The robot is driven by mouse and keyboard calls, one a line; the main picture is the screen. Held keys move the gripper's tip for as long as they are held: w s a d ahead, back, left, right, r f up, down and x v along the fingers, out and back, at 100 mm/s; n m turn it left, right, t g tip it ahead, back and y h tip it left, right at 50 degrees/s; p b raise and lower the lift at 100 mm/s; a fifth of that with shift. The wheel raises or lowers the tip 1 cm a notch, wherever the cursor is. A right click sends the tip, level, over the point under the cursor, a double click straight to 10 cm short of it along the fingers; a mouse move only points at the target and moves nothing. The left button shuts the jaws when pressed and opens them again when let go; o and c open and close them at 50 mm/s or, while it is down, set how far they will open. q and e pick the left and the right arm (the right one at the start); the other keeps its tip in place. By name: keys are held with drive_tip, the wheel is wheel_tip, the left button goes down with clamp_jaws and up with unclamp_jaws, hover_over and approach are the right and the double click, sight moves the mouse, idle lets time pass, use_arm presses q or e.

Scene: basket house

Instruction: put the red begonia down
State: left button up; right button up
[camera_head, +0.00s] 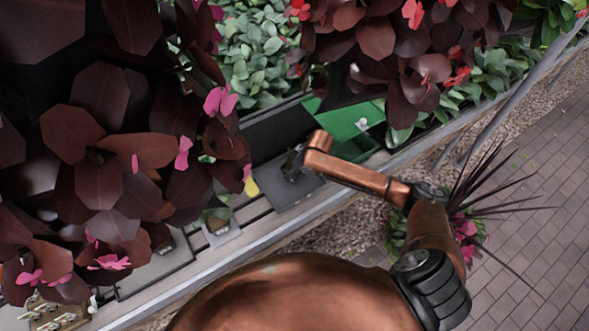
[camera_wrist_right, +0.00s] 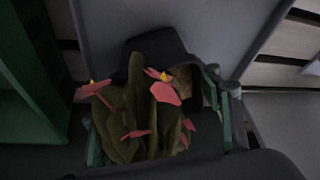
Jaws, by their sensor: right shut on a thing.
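The red begonia (camera_wrist_right: 150,105) shows in the right wrist view, with green leaves, several red flowers and a dark pot (camera_wrist_right: 155,45). The plant and pot look tilted in this view. My right gripper (camera_wrist_right: 160,128) has its fingers on both sides of it and is shut on it. In the head view my right gripper (camera_head: 294,164) is over a dark grey tray (camera_head: 285,189) on the slatted bench. There the begonia cannot be made out. Whether the pot touches the tray cannot be told. My left gripper is not in view.
Large dark-leaved plants with pink flowers (camera_head: 120,150) and red flowers (camera_head: 385,45) hang close above the bench and block much of the view. A green container (camera_head: 343,122) stands beside the tray. A small grey pot (camera_head: 221,230) stands on the slats to the left.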

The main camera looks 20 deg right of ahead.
drive_tip(key=o, duration=1.4)
drive_tip(key=shift+f, duration=0.1)
drive_tip(key=p+v, duration=0.1)
drive_tip(key=v, duration=1.1)
drive_tip(key=shift+p, duration=0.35)
